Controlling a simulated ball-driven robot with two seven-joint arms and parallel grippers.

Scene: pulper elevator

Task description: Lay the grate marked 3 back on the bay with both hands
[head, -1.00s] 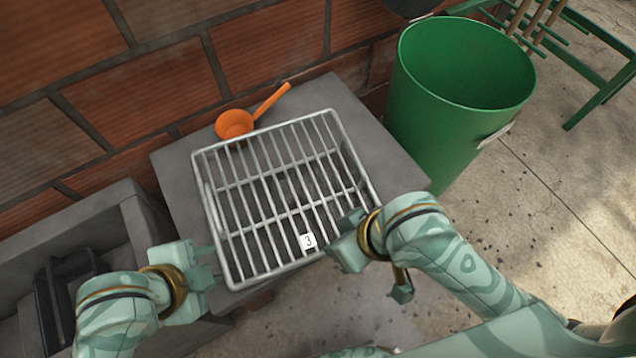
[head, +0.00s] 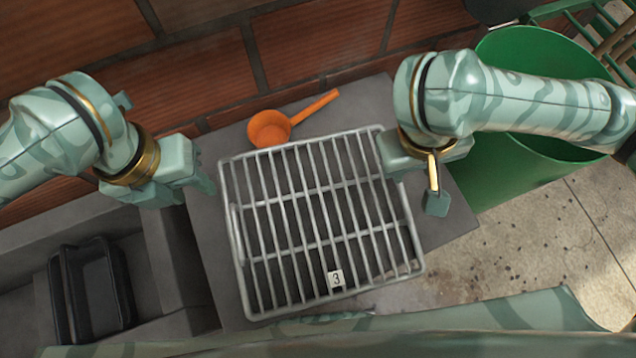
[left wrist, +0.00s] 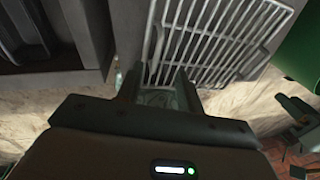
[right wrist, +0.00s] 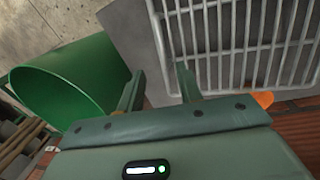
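The grate (head: 322,238) is a pale grey wire rack with a white tag marked 3 (head: 336,279) near its front edge. It lies over the grey bench top (head: 212,262); the surface beneath its bars looks dark in places, and I cannot make out the bay there. The grate also shows in the left wrist view (left wrist: 215,42) and the right wrist view (right wrist: 235,50). My left gripper (head: 207,182) is open and empty, just off the grate's left side. My right gripper (head: 412,178) is open at the grate's right side, overlapping its far right corner in the head view; contact is unclear.
An orange scoop (head: 268,130) lies behind the grate, close to its far edge. A green bin (head: 500,185) stands at the right, under my right arm. A grey trough with a black tray (head: 92,290) is at the left. A brick wall closes the back.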

